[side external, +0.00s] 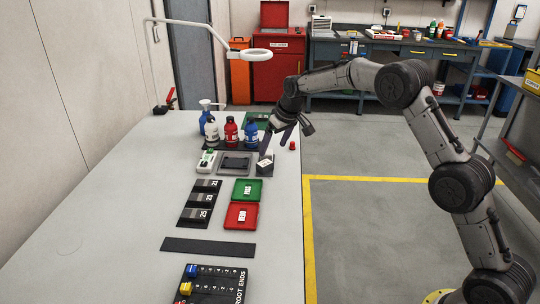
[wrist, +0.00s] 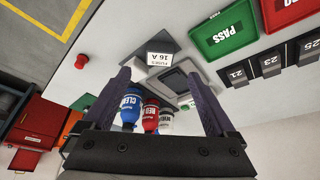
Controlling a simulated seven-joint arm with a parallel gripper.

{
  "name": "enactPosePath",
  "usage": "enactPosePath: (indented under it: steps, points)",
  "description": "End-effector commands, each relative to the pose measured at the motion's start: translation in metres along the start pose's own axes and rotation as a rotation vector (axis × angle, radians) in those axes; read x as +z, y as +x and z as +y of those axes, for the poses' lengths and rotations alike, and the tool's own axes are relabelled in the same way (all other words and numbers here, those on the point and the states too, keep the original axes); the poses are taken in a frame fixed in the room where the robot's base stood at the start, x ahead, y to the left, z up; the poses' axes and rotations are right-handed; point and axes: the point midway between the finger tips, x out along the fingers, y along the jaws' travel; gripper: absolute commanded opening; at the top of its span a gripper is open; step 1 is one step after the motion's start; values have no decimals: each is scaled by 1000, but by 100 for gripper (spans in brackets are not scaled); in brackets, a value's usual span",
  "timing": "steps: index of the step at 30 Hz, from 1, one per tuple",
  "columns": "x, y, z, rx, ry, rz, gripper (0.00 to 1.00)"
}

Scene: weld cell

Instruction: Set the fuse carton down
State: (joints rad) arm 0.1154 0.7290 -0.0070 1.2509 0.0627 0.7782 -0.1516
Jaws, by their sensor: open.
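The fuse carton is a small white box marked "FUSES 16 A" (wrist: 160,59). It rests on a grey pad at the table's right edge, and it also shows in the side external view (side external: 265,160). My gripper (side external: 274,146) is just above and beside the carton, tilted down. In the wrist view the two dark fingers (wrist: 158,76) stand wide apart with nothing held between them. The carton appears just beyond the fingertips, apart from them as far as I can tell.
A grey device with a dark plate (side external: 235,163) lies left of the carton. Blue, red and white bottles (side external: 231,130) stand behind it. A red knob (side external: 292,145) is at the right. Green (side external: 246,190) and red (side external: 241,216) trays lie in front. The table's left side is clear.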

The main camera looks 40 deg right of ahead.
Motion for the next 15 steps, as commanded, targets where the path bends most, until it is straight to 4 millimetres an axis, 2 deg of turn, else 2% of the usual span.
enactPosePath:
  steps: [3, 6, 15]
  points:
    - [0, -17, 0, 0, 0, 1, 91]
    - [0, -25, 0, 0, 1, 1, 91]
    - [1, -34, -1, 0, 0, 1, 91]
